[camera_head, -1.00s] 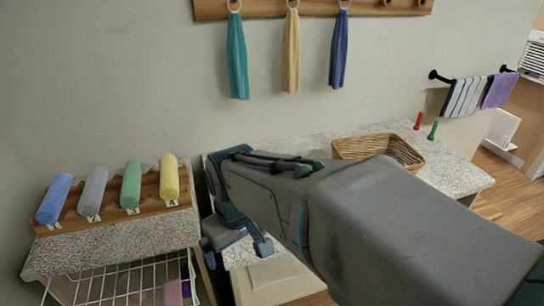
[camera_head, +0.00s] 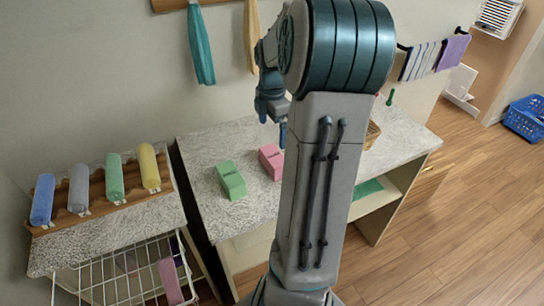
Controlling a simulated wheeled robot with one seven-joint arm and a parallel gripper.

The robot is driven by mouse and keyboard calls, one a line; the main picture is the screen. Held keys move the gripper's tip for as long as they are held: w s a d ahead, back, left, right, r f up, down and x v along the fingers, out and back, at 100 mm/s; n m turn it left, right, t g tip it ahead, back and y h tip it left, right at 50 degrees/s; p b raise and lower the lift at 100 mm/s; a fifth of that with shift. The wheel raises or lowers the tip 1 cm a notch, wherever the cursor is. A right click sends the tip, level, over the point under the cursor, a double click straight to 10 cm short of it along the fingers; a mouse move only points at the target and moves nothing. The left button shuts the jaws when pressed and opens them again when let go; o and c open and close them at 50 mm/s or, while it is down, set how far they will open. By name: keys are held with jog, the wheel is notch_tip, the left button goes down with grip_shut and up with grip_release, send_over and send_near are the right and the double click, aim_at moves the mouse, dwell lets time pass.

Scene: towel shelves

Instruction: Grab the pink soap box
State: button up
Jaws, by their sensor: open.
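The pink soap box (camera_head: 271,161) sits on the speckled counter (camera_head: 212,150), just left of my upright arm, which may cover part of its right side. A green soap box (camera_head: 231,180) of similar shape lies to its left and nearer to me. My gripper (camera_head: 277,122) hangs above the counter, pointing down, above the pink box in the picture. It looks empty, and my arm hides part of it. I cannot tell its exact height over the box.
Rolled towels, blue, grey, green and yellow (camera_head: 149,166), lie on a wooden rack at left above a white wire basket (camera_head: 125,270). A wicker basket (camera_head: 373,134) is mostly hidden behind my arm. Hanging towels (camera_head: 200,45) are on the wall.

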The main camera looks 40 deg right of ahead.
aim_at(274, 155)
notch_tip(274, 155, down, 8)
jog(key=shift+f, duration=0.1)
jog(key=shift+s+d+f, duration=0.1)
jog(key=shift+d+f, duration=0.05)
jog(key=shift+f, duration=2.6)
jog(key=c, duration=0.7)
